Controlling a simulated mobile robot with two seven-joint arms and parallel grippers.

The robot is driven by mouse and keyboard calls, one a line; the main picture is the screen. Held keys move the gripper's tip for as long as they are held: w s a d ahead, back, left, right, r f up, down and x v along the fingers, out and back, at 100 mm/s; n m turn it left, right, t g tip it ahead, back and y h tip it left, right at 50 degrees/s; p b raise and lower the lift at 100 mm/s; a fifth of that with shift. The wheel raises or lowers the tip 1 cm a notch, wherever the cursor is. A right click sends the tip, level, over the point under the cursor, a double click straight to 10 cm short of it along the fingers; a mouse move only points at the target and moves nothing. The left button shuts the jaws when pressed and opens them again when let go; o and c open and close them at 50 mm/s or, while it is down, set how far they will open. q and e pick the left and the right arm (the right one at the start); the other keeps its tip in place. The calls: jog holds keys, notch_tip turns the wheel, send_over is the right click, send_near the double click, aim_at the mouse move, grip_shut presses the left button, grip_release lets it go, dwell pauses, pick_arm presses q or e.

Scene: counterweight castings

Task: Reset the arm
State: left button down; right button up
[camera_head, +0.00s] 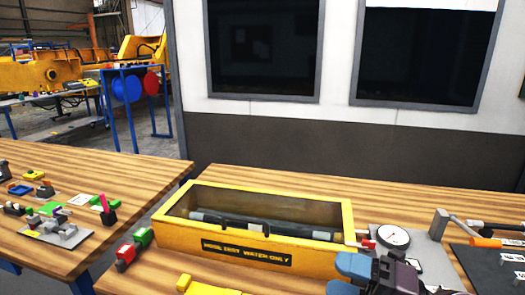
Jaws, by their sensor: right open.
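My right gripper (350,277) shows at the bottom of the head view, right of centre. It has blue-grey fingers and a dark body, and its jaws are open. I see nothing held in it. It is in front of the right end of a yellow tank (180,236) marked as a hose test tank for water only. I cannot tell its exact height above the bench. My left gripper is not in view.
The tank holds a dark hose (255,222). A pressure gauge (393,237) and a grey plate with a lever (432,255) stand close to my right gripper. Red and green blocks (133,247) lie left of the tank. Another bench (130,172) holds small parts.

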jog(key=w+d+r+m+t+h, duration=0.2)
jog(key=d+m+t+h, duration=0.75)
jog(key=m+t, duration=0.6)
jog(key=s+d+f+m+g+h, duration=0.2)
jog(key=d+f+m+g+h, duration=0.4)
jog(key=d+f+m+h, duration=0.5)
jog(key=s+a+f+m+g+y, duration=0.1)
jog(key=s+a+f+m+g, duration=0.2)
jog(key=s+f+g, duration=0.45)
jog(key=s+a+f+m+g+y, duration=0.1)
jog(key=s+a+f+m+g, duration=0.1)
jog(key=s+f+g, duration=0.55)
jog(key=w+f+t, duration=0.5)
jog(key=f+t, duration=0.4)
jog(key=f, duration=0.1)
jog(key=shift+w+a+f+n+y, duration=0.25)
jog(key=shift+n+y, duration=0.1)
jog(key=shift+y, duration=0.1)
